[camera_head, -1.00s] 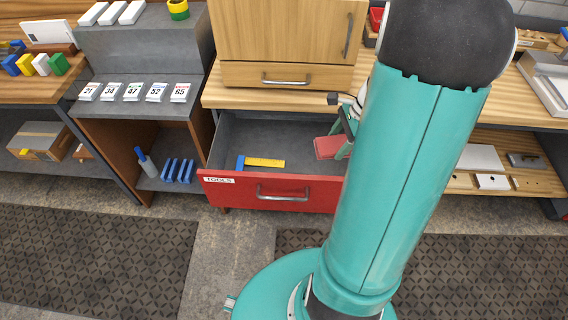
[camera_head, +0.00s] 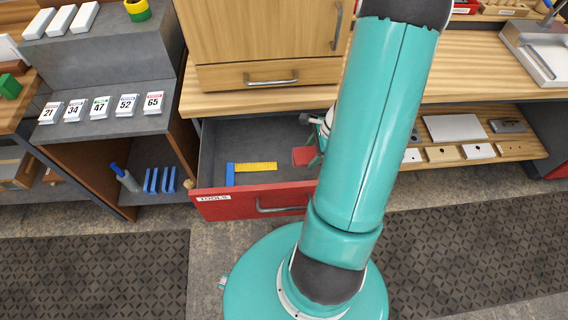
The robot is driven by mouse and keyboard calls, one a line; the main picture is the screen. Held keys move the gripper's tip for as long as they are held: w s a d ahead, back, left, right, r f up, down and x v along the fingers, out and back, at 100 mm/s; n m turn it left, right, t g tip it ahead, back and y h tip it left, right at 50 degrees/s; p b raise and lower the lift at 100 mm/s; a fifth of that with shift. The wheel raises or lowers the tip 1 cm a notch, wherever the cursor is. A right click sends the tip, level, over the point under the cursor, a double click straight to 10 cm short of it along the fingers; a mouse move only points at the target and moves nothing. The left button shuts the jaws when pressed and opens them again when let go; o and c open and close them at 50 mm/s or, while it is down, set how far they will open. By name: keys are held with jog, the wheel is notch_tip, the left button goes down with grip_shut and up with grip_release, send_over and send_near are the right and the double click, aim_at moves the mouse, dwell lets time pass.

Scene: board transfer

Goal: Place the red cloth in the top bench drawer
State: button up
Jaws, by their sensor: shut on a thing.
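The red cloth (camera_head: 303,156) shows as a small flat red piece at the end of my arm. My gripper (camera_head: 313,153) is shut on it, and my teal arm hides part of the gripper. The cloth appears over the inside of the open bench drawer, towards its right; I cannot tell if it touches the drawer floor. The drawer (camera_head: 240,207) has a red front with a TOOLS label and a grey inside. A yellow and blue square (camera_head: 252,167) lies in it on the left. The right part of the drawer is hidden behind my arm.
The wooden bench top (camera_head: 240,98) lies above the drawer, with a wooden cabinet (camera_head: 262,40) on it. A grey shelf unit with numbered cards (camera_head: 100,106) stands at the left. Patterned mats (camera_head: 90,265) cover the floor.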

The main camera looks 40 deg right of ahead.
aim_at(305, 174)
notch_tip(305, 174, down, 10)
jog(key=shift+a+r, duration=0.1)
jog(key=shift+r, duration=0.15)
jog(key=shift+f, duration=0.1)
jog(key=o, duration=0.9)
